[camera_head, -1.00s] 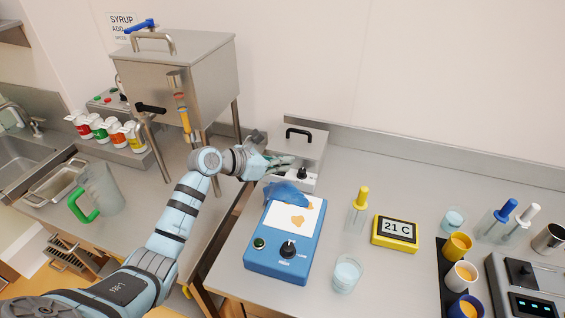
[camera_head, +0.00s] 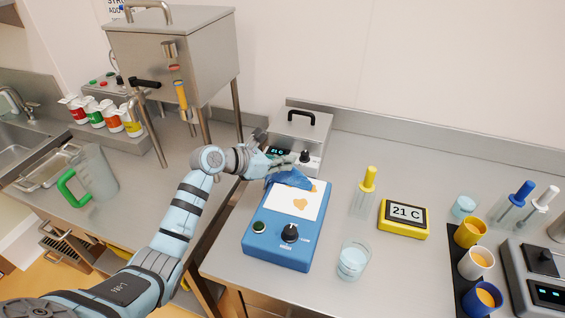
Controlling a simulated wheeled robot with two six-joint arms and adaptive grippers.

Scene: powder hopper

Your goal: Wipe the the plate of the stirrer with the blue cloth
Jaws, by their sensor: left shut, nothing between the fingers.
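The stirrer (camera_head: 272,240) is a blue box with a white top plate (camera_head: 312,208), a dark knob and a green button, on the right counter. Orange-brown stains mark the plate. The crumpled blue cloth (camera_head: 290,179) lies over the plate's back edge. My left gripper (camera_head: 297,161) is shut and empty, just behind and above the cloth. Its fingertips overlap the cloth's back edge in the picture; I cannot tell whether they touch it. My right gripper is out of view.
A grey device (camera_head: 299,130) with a black handle stands behind the gripper. A glass beaker (camera_head: 352,262), a yellow-capped bottle (camera_head: 366,190) and a yellow 21 C display (camera_head: 403,217) stand right of the stirrer. The steel hopper (camera_head: 170,60) stands at the back left.

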